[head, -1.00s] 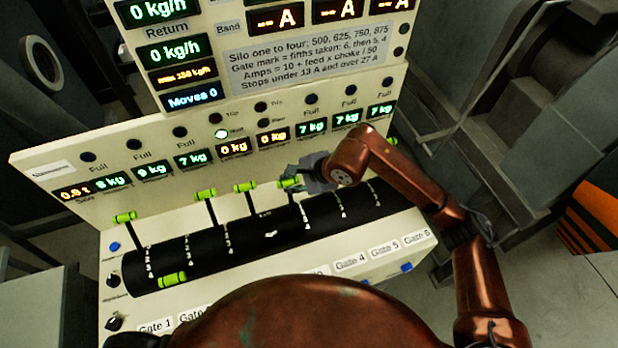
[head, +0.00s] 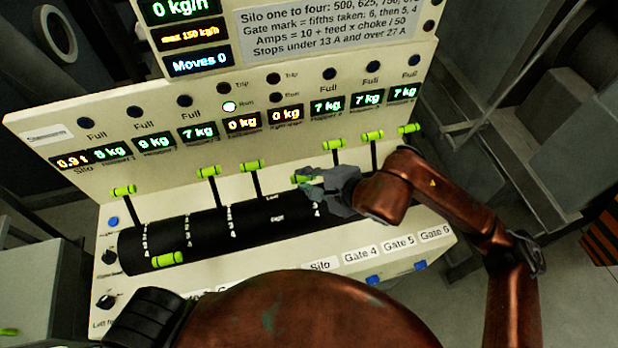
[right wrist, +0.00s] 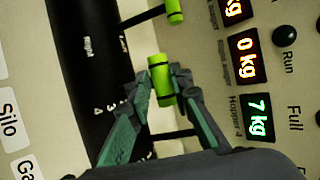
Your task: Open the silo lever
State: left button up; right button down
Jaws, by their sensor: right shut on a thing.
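My right gripper (head: 308,185) is shut on the green handle of a lever (head: 300,179) in the middle of the row on the black drum. In the right wrist view, the fingers (right wrist: 161,88) close on both sides of this green handle (right wrist: 159,72). The lever stands roughly in line with the "Silo" label (head: 320,265), left of "Gate 4". Its handle sits lower and nearer to me than the handles on either side. Most of its stalk is hidden by the fingers. My left gripper is out of view.
Upright levers stand on both sides: one to the left (head: 252,165) and one close to the right (head: 333,144). One lever at the left (head: 168,259) is tipped down towards me. The display panel (head: 300,50) rises behind the drum.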

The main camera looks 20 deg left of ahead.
jog(key=shift+s+f, duration=0.2)
jog(key=shift+f, duration=0.1)
jog(key=c, duration=2.1)
grip_release()
jog(key=o, duration=0.3)
jog(key=shift+w+a, duration=0.1)
jog(key=shift+r, duration=0.1)
jog(key=shift+r, duration=0.15)
jog(key=v, duration=1.2)
